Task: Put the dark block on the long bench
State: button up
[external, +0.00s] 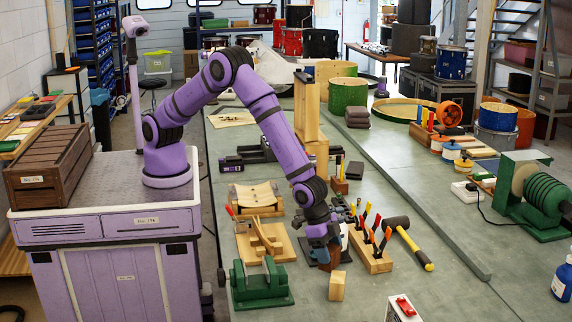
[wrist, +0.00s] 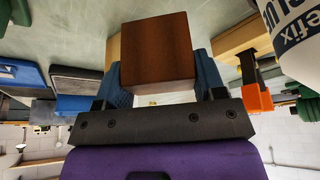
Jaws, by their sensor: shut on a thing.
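The dark block (wrist: 158,50) is a reddish-brown wooden cube. In the wrist view it sits between the two blue fingers of my gripper (wrist: 163,78), which is shut on it. In the external view my gripper (external: 322,240) points down low over the long bench (external: 405,285), near its front, and the dark block (external: 331,259) shows partly below the fingers. I cannot tell whether the block touches the bench top. The long bench is a wide grey-green surface.
A light wooden block (external: 337,286) stands just in front of my gripper. A green vise (external: 262,285) is to the left. A wooden tool holder (external: 371,252) and a mallet (external: 408,243) are to the right. Bare bench lies at front right.

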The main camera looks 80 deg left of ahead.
jog(key=shift+f, duration=2)
jog(key=o, duration=0.9)
jog(key=shift+f, duration=0.1)
jog(key=shift+o, duration=0.2)
